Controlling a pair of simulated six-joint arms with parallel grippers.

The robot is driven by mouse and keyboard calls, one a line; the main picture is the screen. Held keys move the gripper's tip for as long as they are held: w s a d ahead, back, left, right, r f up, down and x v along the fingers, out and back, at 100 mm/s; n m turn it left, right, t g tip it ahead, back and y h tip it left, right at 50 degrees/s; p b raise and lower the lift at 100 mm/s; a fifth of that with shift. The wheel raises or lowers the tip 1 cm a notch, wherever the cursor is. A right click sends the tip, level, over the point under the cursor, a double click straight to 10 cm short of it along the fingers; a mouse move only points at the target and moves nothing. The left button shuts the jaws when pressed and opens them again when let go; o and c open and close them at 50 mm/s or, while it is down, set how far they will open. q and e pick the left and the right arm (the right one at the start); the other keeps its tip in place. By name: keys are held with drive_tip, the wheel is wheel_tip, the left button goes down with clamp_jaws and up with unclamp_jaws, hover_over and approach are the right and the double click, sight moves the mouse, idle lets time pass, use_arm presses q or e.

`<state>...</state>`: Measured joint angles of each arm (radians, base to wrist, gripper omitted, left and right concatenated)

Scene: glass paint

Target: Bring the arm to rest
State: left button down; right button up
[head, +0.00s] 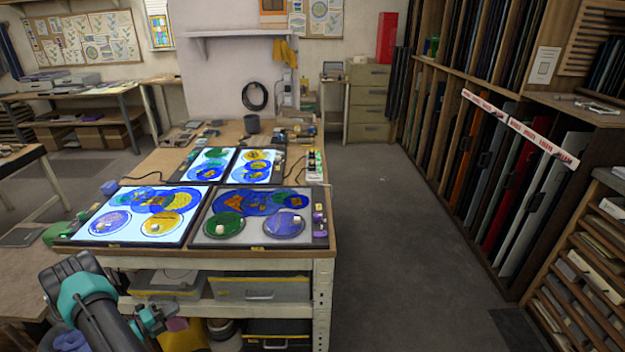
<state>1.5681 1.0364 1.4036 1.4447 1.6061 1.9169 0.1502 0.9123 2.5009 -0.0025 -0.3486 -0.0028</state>
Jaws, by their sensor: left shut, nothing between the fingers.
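My left arm (100,318), dark grey with teal joints, comes in at the lower left. Its gripper (158,318) is small in view, shut and empty, low in front of the workbench (327,270) and below the level of its top. It appears apart from the bench, in front of the lower shelf, though the exact gap is hard to judge. My right gripper is not in view.
Lit panels (92,208) with painted glass discs cover the bench top, beside an unlit dark panel (308,240). Glass racks (480,160) line the right wall. The floor (410,230) between is clear.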

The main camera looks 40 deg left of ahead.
use_arm(q)
drive_tip(key=w+d+f+m+g+h, duration=0.2)
drive_tip(key=w+d+m+g, duration=0.15)
drive_tip(key=d, duration=0.35)
drive_tip(key=w+d+f+m+g+h, duration=0.25)
drive_tip(key=w+d+m, duration=0.2)
drive_tip(key=d, duration=0.25)
drive_tip(key=w+d+f+m+g+h, duration=0.1)
drive_tip(key=w+d+m+g+h, duration=0.3)
drive_tip(key=d, duration=0.4)
drive_tip(key=w+d+r+n+g+y, duration=0.2)
drive_tip(key=d+n+g+y, duration=0.1)
drive_tip(key=d+n, duration=1.2)
drive_tip(key=w+d+r+n+g+y, duration=0.2)
drive_tip(key=d+r+n+g+y, duration=0.1)
drive_tip(key=d+n, duration=1.3)
drive_tip(key=shift+w+r+n+g+y, duration=0.2)
drive_tip(key=shift+w+n+g+y, duration=0.25)
drive_tip(key=shift+n, duration=0.75)
drive_tip(key=shift+s+a, duration=0.1)
drive_tip(key=shift+s, duration=0.1)
